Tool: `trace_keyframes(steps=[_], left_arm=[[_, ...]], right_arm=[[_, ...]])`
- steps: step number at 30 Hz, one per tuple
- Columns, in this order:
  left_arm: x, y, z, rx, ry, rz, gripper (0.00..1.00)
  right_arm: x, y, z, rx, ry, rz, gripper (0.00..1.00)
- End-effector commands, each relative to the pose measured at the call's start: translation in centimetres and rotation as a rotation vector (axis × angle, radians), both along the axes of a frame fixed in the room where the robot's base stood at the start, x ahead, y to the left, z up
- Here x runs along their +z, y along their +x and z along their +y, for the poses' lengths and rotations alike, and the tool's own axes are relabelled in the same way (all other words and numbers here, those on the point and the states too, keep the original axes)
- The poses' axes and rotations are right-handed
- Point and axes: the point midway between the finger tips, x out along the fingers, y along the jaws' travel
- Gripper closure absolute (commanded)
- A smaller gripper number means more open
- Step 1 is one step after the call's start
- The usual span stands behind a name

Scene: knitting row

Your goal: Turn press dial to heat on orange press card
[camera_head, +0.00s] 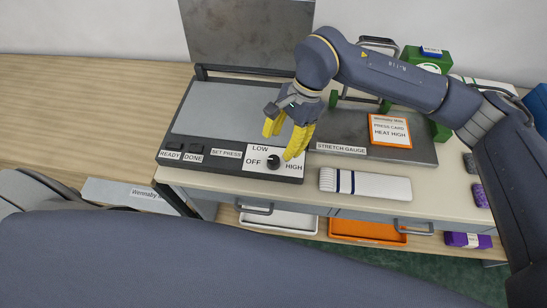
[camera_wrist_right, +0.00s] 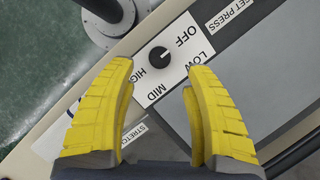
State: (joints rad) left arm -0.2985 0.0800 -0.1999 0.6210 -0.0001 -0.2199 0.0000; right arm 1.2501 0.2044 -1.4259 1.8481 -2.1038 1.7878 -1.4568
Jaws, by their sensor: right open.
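The black press dial (camera_head: 273,161) sits on a white label plate marked OFF, LOW and HIGH at the front of the press (camera_head: 225,107). In the right wrist view the dial (camera_wrist_right: 158,54) shows with OFF, LOW, MID and HIGH around it; its small light mark seems to point toward OFF. The orange-bordered press card (camera_head: 390,130) reads HEAT HIGH and stands on the stretch gauge to the right. My right gripper (camera_head: 284,146), with yellow fingers, is open and empty above the dial plate, apart from the dial. My left gripper is not in view.
READY (camera_head: 172,150) and DONE (camera_head: 195,152) buttons are left of the dial. A white folded piece with dark stripes (camera_head: 370,186) lies to the right on the table. White (camera_head: 290,220) and orange (camera_head: 365,231) trays are below. A green box (camera_head: 428,60) stands behind.

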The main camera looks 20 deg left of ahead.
Motion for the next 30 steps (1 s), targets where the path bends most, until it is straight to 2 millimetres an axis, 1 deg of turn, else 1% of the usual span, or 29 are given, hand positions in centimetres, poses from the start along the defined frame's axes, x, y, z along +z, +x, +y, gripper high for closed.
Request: trace_keyframes(steps=[1,6,12,18,28,29,30], left_arm=[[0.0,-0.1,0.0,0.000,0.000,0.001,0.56],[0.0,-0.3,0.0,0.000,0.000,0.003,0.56],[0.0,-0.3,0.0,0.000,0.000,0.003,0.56],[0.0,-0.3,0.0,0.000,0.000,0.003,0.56],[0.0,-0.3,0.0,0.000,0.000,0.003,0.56],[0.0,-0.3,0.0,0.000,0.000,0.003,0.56],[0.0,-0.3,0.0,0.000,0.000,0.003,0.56]], right_arm=[[-0.9,-0.4,0.2,0.001,0.001,0.004,0.48],[-3.3,-1.2,0.8,0.000,-0.001,0.003,0.48],[-5.2,-1.8,1.3,-0.001,0.000,0.003,0.48],[-6.1,-2.0,1.5,-0.001,-0.001,0.002,0.48],[-6.2,-2.1,1.5,-0.001,0.000,0.000,0.48],[-6.2,-2.1,1.5,-0.001,0.000,0.000,0.46],[-6.2,-2.1,1.5,-0.001,0.000,0.000,0.51]])
